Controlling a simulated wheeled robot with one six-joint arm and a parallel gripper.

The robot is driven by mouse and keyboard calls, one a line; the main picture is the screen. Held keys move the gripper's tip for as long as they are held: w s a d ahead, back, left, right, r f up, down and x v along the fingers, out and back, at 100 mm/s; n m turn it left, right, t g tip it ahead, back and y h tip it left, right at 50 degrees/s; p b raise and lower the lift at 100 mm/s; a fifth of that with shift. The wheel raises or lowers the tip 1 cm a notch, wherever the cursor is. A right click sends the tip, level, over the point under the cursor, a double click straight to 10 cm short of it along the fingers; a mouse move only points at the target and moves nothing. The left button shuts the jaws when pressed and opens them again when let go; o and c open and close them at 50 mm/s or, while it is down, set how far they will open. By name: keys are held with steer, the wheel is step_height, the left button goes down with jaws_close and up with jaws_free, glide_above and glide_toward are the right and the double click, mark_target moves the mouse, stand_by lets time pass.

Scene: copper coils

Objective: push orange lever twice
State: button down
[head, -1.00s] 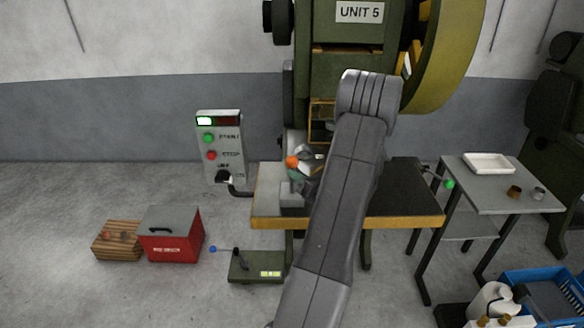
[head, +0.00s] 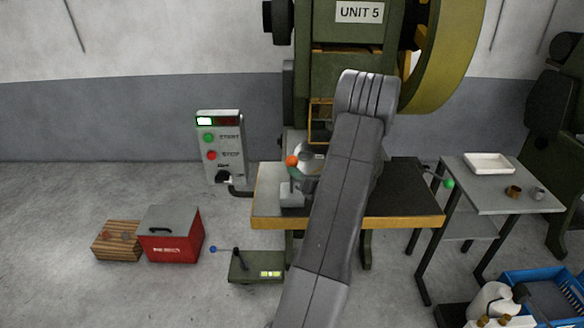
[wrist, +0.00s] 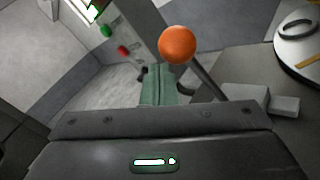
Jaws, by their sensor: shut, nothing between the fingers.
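The orange lever has a round orange knob (head: 292,161) at the left side of the press table, just left of my arm. In the wrist view the orange knob (wrist: 178,44) stands large at upper centre, on a dark rod running down to the right. My gripper (wrist: 158,72) has greenish fingers that are shut and empty. They appear just below and slightly left of the knob; whether they touch it I cannot tell. In the head view my gripper (head: 295,174) shows as a small greenish patch under the knob, with my arm hiding part of the wrist.
The green press carries a UNIT 5 sign (head: 359,12) and a large yellow-green flywheel (head: 455,60). A control box (head: 221,145) stands left. A red box (head: 171,235), blue-knobbed pedal unit (head: 257,267) and side table (head: 500,185) with a green-knobbed lever (head: 449,184) nearby surround the press.

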mark_target(296, 158)
steer(key=shift+w+r, duration=0.25)
steer(key=shift+w, duration=0.8)
steer(key=shift+w+r, duration=0.2)
steer(key=shift+w, duration=0.85)
steer(key=shift+w+r, duration=0.25)
steer(key=shift+w, duration=0.8)
stand_by(2.3)
stand_by(0.4)
steer(key=shift+s+f, duration=0.25)
steer(key=shift+s, duration=0.6)
steer(key=shift+s+f, duration=0.2)
steer(key=shift+s, duration=0.65)
steer(key=shift+s+f+b, duration=0.2)
steer(key=shift+s+b, duration=0.2)
steer(key=shift+s, duration=0.65)
steer(key=shift+s+f+b, duration=0.2)
steer(key=shift+s+b, duration=0.2)
steer(key=shift+s, duration=0.65)
steer(key=shift+s, duration=0.1)
steer(key=shift+s+f+b, duration=0.25)
steer(key=shift+s+b, duration=0.1)
steer(key=shift+s, duration=0.85)
steer(key=shift+s+f+b, duration=0.2)
steer(key=shift+s+b, duration=0.15)
steer(key=shift+s, duration=0.8)
